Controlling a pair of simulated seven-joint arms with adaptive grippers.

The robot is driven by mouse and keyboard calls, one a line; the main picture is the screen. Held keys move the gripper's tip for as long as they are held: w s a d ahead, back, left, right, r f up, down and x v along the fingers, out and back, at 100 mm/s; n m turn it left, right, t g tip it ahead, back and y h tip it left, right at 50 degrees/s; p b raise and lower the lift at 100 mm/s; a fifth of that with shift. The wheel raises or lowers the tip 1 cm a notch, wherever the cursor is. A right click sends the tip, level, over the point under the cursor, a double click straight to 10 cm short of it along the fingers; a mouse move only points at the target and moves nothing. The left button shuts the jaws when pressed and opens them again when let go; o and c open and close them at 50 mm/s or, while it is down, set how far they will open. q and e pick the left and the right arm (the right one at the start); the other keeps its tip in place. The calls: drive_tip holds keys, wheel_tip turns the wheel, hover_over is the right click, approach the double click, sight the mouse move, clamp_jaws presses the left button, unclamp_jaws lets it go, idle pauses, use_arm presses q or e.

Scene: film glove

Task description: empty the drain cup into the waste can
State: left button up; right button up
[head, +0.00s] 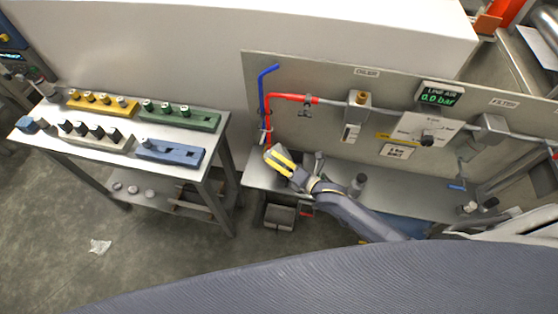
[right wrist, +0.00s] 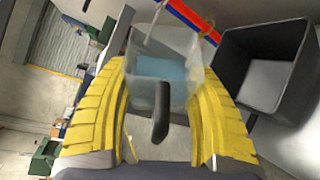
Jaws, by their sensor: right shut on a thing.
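The drain cup (right wrist: 160,68) is a clear, squarish cup with pale blue liquid inside and a dark handle (right wrist: 160,118). My right gripper (right wrist: 160,100) is shut on it, with its ridged yellow fingers on either side. In the head view my right gripper (head: 279,160) is over the left end of the bench, and I cannot make out the cup there. A dark, open, square bin, which looks like the waste can (right wrist: 228,62), is right of the cup in the wrist view; its inside looks empty. It seems to be the grey box (head: 280,214) below the bench's front edge. My left gripper is not in view.
A red and a blue pipe (head: 264,95) come down the panel close behind my right gripper. The panel's display (head: 438,96) reads low air, 0.0 bar. A side table (head: 95,128) with coloured blocks stands left. The floor between is mostly clear, with a crumpled scrap (head: 100,246).

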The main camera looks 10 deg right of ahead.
drive_tip(key=shift+d+f+m+y, duration=0.2)
drive_tip(key=shift+m+y, duration=0.3)
drive_tip(key=shift+m, duration=0.4)
drive_tip(key=shift+w+d+f+m+t+y, duration=0.1)
drive_tip(key=shift+d+m+t+y, duration=0.1)
drive_tip(key=shift+m+t, duration=0.45)
drive_tip(key=shift+w+d+f+m+t+y, duration=0.1)
drive_tip(key=shift+d+m+t+y, duration=0.15)
drive_tip(key=shift+m, duration=0.8)
drive_tip(key=shift+s+a, duration=0.1)
